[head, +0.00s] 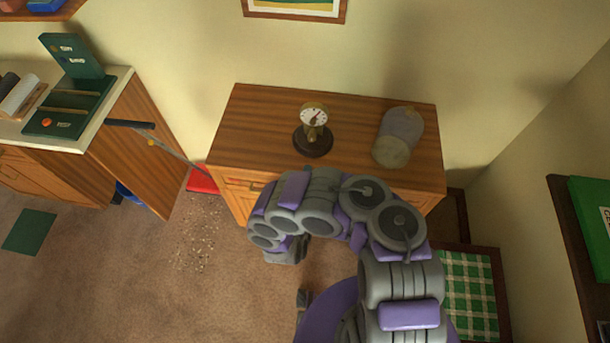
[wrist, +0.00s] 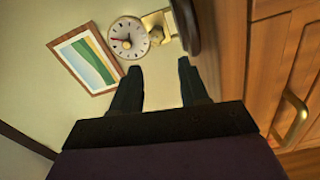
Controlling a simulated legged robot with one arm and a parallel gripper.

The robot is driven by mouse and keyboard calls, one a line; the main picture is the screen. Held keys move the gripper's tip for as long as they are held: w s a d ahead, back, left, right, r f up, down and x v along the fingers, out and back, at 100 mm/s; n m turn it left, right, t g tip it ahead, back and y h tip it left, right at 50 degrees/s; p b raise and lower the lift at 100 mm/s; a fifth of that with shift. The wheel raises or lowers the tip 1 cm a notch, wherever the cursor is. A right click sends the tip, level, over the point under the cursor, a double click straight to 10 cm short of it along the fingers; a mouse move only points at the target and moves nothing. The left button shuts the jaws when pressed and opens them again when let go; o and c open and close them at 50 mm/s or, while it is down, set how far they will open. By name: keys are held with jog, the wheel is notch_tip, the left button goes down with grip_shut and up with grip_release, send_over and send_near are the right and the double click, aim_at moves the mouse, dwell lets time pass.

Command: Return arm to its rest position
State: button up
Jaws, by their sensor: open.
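My arm, grey and purple, rises from the lower right of the head view and bends left in front of a wooden cabinet (head: 260,115). In the wrist view my gripper (wrist: 158,75) is open, its two dark fingers apart with nothing between them. The cabinet front (wrist: 265,70) is close on the right of that view. In the head view the gripper's fingers are hard to make out.
A grey-purple jar-like object (head: 398,138) is on the cabinet top at right. A brass handle (wrist: 290,118) juts from the cabinet front. A counter with a green box (head: 68,108) is at left. Pale debris (head: 195,235) lies on the floor near a red dustpan-like item (head: 202,180).

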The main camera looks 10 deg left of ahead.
jog(key=shift+s, duration=0.4)
